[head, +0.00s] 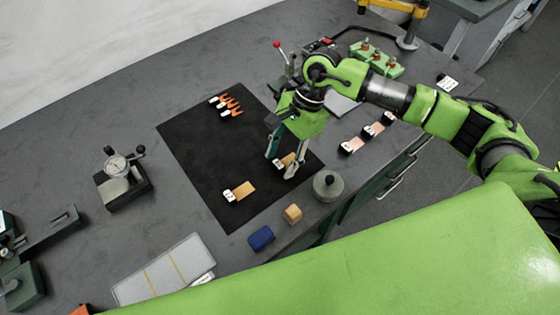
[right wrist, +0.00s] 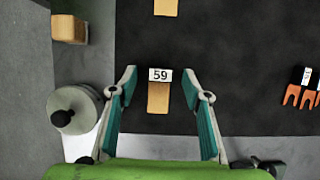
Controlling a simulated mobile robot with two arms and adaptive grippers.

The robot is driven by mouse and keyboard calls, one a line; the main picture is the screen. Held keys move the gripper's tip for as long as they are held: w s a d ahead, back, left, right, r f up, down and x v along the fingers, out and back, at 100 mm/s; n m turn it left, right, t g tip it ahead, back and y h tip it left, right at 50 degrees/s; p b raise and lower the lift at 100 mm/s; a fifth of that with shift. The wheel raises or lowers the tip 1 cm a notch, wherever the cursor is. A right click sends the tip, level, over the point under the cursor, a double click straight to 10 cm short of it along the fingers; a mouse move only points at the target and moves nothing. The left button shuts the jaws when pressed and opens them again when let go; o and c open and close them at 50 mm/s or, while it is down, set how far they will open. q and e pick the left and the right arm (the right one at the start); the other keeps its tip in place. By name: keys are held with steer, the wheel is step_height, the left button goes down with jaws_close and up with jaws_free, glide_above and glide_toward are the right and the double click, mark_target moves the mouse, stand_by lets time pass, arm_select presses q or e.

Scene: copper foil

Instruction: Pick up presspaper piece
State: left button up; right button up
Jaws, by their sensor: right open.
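A tan presspaper piece (right wrist: 158,99) with a white label reading 59 lies flat on the black mat (head: 195,150). My right gripper (right wrist: 160,76) is open above it, with one finger on each side of the piece and no visible contact. In the head view the right gripper (head: 280,167) points down over this piece, and its fingers partly hide it. A second tan presspaper piece (head: 246,189) with a white label lies on the mat to the lower left; its edge also shows at the top of the right wrist view (right wrist: 166,7). My left gripper is not in view.
A grey knobbed weight (head: 327,186), a wooden block (head: 292,214) and a blue block (head: 261,238) stand near the mat's front edge. Orange forked pieces (head: 231,106) lie at the mat's back. Copper-coloured pieces (head: 368,131) lie right. A dial gauge (head: 117,168) stands left.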

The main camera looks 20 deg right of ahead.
steer(key=c, duration=1)
